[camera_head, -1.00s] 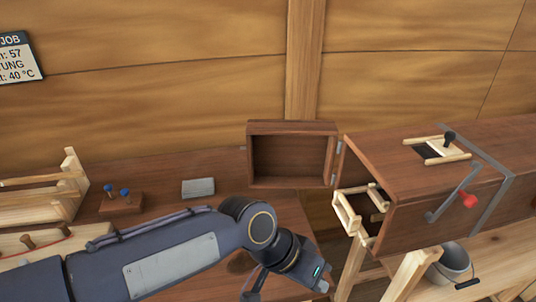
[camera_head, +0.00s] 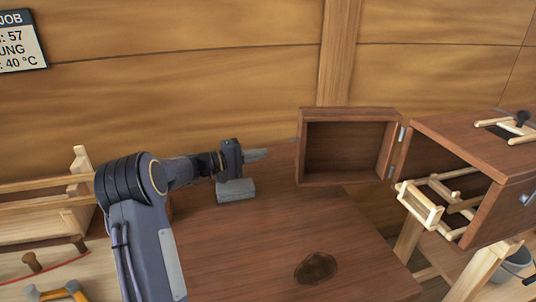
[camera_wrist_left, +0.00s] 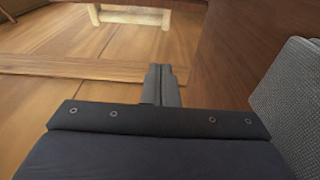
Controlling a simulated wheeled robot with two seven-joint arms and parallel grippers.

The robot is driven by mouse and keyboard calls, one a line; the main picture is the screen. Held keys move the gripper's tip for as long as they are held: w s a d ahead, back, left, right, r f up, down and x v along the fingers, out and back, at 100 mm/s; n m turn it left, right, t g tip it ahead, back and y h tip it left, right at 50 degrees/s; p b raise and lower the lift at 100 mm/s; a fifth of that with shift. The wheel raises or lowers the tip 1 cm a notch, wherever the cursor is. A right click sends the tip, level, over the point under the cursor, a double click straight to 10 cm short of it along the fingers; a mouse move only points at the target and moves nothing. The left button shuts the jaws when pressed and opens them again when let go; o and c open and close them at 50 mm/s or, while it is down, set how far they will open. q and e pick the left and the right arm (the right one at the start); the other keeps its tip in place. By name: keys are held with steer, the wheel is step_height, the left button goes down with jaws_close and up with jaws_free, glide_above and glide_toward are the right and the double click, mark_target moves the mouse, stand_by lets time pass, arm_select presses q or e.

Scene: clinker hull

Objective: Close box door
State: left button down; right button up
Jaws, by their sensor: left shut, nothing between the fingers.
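The brown wooden box (camera_head: 455,145) stands at the right in the head view. Its hollow, tray-like door (camera_head: 349,112) is swung wide open to the left of the box, with its inner side facing me. Metal hinges (camera_head: 397,146) join the two. My left gripper (camera_head: 256,155) is shut and empty, left of the door and above a grey block, its fingers pointing right toward the door with a gap between. Its shut fingers also show in the left wrist view (camera_wrist_left: 164,85). My right gripper is not in view.
The grey block (camera_head: 235,190) lies on the brown bench top (camera_head: 270,235) under my left gripper. A pale wooden frame (camera_head: 436,205) sticks out of the box opening. A wooden rack (camera_head: 45,205) stands at the left. The bench top in front of the door is clear.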

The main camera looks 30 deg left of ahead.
arm_select(q)
steer(key=p+x, duration=0.2)
steer(key=x, duration=0.8)
steer(key=s+d, duration=0.2)
steer(key=s, duration=0.1)
steer(key=shift+s+d+r, duration=0.2)
steer(key=shift+s, duration=0.05)
